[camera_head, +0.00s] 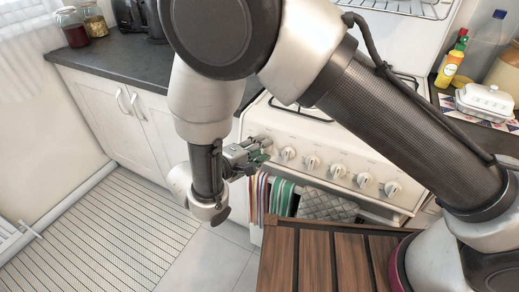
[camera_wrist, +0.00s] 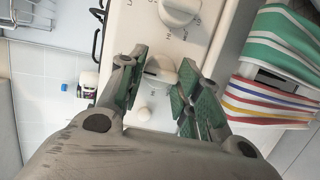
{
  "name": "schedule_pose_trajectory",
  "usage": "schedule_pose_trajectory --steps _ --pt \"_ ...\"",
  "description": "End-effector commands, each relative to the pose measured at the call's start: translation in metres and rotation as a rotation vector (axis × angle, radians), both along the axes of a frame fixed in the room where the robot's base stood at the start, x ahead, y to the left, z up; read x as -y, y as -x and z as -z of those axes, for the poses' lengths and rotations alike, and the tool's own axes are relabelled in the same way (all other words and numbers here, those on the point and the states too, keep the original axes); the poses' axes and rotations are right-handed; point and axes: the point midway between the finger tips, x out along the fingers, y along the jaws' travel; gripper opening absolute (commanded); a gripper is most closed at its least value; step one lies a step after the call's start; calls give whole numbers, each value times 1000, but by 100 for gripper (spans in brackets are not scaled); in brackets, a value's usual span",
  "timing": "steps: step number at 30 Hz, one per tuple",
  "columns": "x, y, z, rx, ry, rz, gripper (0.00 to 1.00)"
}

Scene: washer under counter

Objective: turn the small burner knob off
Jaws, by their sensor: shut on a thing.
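The white stove front panel (camera_head: 325,150) carries a row of several white burner knobs, such as one just right of my gripper (camera_head: 288,153). My gripper (camera_head: 254,154) is at the left end of this row. A neighbouring knob (camera_wrist: 180,10) is at the top of the wrist view. The pictures do not show which knob serves the small burner. My gripper hides much of the held knob in the head view.
Striped towels (camera_head: 283,196) and a grey quilted mitt (camera_head: 328,205) hang below the knobs, close to my gripper. A small white button (camera_wrist: 144,114) is beside the held knob. A slatted wooden surface (camera_head: 325,262) stands in front. The floor at left is open.

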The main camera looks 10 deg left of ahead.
Motion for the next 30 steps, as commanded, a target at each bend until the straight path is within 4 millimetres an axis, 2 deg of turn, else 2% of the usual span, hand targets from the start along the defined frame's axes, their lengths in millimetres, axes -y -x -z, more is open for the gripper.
schedule_pose_trajectory --steps 11,12,15,25,30 --pt "0 0 1 -2 -4 2 10" --pt "0 0 1 -2 -4 2 39" --pt "0 0 1 -1 -4 2 56" --pt "-1 1 0 0 -3 1 56" --pt "-13 18 -5 0 -6 -3 56"
